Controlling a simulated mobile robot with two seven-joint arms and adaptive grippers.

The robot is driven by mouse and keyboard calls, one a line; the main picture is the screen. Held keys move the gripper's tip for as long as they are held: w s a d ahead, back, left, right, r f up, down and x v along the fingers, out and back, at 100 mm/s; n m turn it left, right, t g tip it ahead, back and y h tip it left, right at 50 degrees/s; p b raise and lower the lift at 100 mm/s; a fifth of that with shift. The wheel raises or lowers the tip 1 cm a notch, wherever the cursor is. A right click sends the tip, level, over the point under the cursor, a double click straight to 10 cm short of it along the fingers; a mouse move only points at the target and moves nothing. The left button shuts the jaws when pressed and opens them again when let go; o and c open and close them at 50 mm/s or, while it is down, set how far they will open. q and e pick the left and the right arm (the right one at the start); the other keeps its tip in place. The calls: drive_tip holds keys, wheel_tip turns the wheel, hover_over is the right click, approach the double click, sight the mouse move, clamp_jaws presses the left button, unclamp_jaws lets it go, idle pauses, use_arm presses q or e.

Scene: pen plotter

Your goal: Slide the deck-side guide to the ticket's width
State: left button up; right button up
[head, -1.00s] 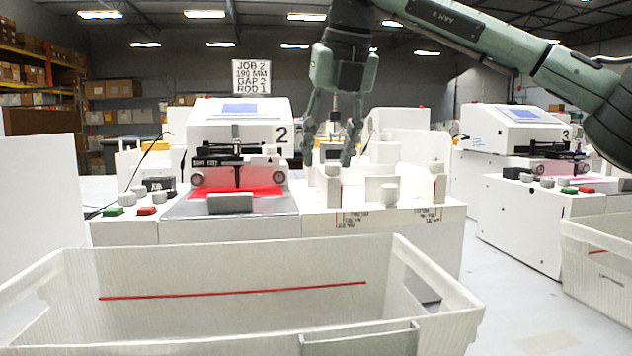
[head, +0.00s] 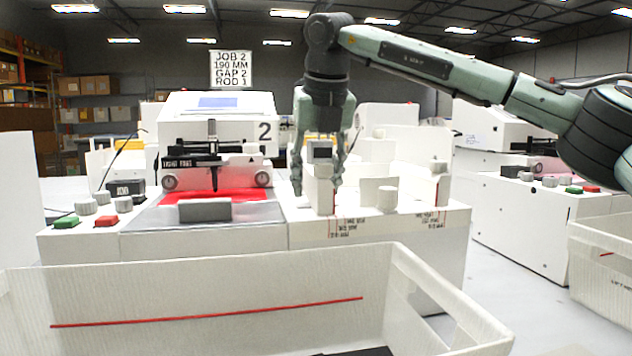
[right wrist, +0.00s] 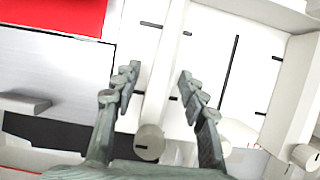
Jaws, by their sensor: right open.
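The ticket (head: 231,69) hangs at the back and reads JOB 2, 190 MM, GAP 2, ROD 1. The deck-side guide (head: 324,196), an upright white piece beside the red deck, stands on the white side table. My right gripper (head: 317,188) points down over it, open, one finger on each side. In the right wrist view the guide (right wrist: 157,75) runs between the open fingertips (right wrist: 156,76); contact is not clear. Its round knob (right wrist: 149,142) shows nearer the palm. Small printed scale marks (head: 348,227) are on the table's front face, too blurred to read surely. My left gripper is out of view.
A second white guide (head: 440,188) stands at the table's right end, with a round knob (head: 387,199) between. The red deck (head: 220,190) and grey block (head: 204,210) lie left. A white bin (head: 200,285) with a red line stands in front.

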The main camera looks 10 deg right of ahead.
drive_tip(key=shift+w+f, duration=0.1)
drive_tip(key=shift+f, duration=0.05)
drive_tip(key=shift+c, duration=0.6)
clamp_jaws()
drive_tip(key=shift+a, duration=0.75)
drive_tip(key=shift+o, duration=0.6)
unclamp_jaws()
drive_tip(key=shift+d, duration=0.1)
